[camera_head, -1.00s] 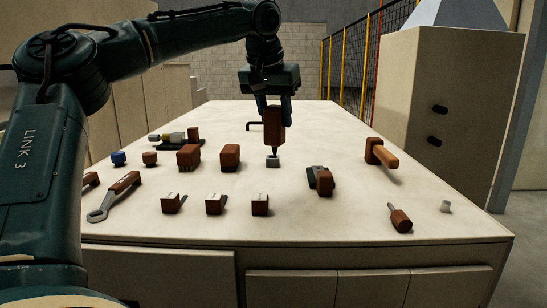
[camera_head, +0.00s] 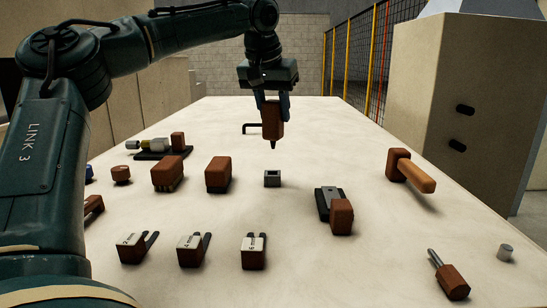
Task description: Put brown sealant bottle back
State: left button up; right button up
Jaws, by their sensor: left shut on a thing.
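The brown sealant bottle (camera_head: 272,122) hangs in my left gripper (camera_head: 272,103), which is shut on its upper part. The bottle is upright with its dark nozzle pointing down. A small grey square holder (camera_head: 272,179) with an opening in its top stands on the table, below the bottle in the picture. A gap shows between the nozzle tip and the holder. My right gripper is not in view.
On the pale table (camera_head: 300,245) stand brown blocks (camera_head: 218,174), a brush-like block (camera_head: 167,173), a mallet (camera_head: 408,170), a screwdriver (camera_head: 450,278), a dark tool with a brown block (camera_head: 335,211) and several gauge blocks (camera_head: 254,251). A black hook (camera_head: 252,127) lies behind the bottle.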

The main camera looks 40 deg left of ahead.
aim_at(274, 143)
pick_arm(q)
jog(key=shift+f, duration=3.6)
jog(key=shift+f, duration=0.15)
jog(key=shift+f, duration=0.15)
jog(key=o, duration=1)
jog(key=shift+o, duration=0.2)
jog(key=shift+r, duration=0.4)
jog(key=v, duration=1.2)
